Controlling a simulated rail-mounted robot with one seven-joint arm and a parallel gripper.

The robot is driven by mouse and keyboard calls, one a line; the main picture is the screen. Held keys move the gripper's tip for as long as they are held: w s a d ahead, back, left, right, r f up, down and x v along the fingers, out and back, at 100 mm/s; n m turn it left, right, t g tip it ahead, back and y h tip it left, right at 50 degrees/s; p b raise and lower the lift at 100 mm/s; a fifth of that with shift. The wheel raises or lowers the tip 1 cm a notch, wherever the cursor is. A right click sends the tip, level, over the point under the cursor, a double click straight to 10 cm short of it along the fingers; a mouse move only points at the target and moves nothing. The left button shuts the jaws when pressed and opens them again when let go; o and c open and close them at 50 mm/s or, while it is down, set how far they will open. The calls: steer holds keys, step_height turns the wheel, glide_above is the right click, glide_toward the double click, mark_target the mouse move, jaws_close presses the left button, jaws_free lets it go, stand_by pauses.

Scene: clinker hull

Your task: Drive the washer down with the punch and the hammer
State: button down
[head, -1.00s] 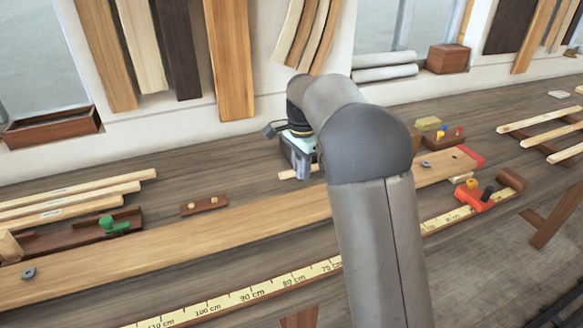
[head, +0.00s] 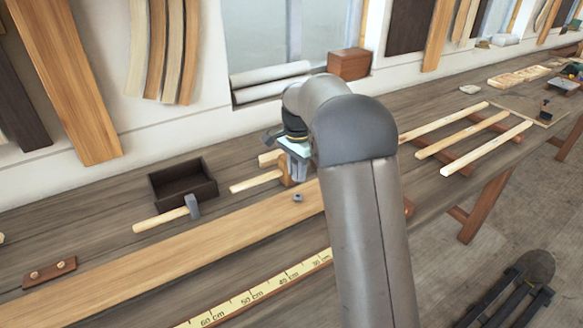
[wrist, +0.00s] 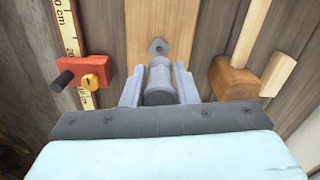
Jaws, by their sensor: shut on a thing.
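My gripper (head: 297,172) is over the right part of the long plank (head: 190,246) in the head view. In the wrist view my gripper (wrist: 160,88) is shut on a grey cylindrical punch (wrist: 160,76) with a dark end. The small grey washer (head: 298,197) lies on the plank, just below my gripper in the picture. In the wrist view the washer (wrist: 158,46) shows just beyond the punch, with a gap between them in the picture. The hammer (head: 193,206), with a steel head and pale handle, lies on the bench left of my gripper, behind the plank.
A dark open box (head: 183,183) stands behind the hammer. A wooden mallet (wrist: 234,77) lies right of the plank in the wrist view. A red gauge (wrist: 82,74) sits by the yellow measuring tape (wrist: 67,28). Pale strips (head: 465,138) lie at the right.

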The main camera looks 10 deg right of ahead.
steer(key=shift+w+d+f, duration=0.1)
steer(key=shift+d+f, duration=0.05)
steer(key=shift+d, duration=0.15)
steer(key=shift+a+f+b, duration=0.1)
steer(key=shift+f+b, duration=0.45)
steer(key=shift+b, duration=0.05)
steer(key=b, duration=0.3)
glide_above(298, 197)
steer(key=shift+f, duration=2.15)
steer(key=shift+f, duration=0.1)
steer(key=shift+f+b, duration=0.3)
steer(key=shift+f, duration=0.1)
steer(key=shift+f, duration=0.2)
steer(key=c, duration=1.1)
jaws_free()
steer(key=shift+o, duration=0.2)
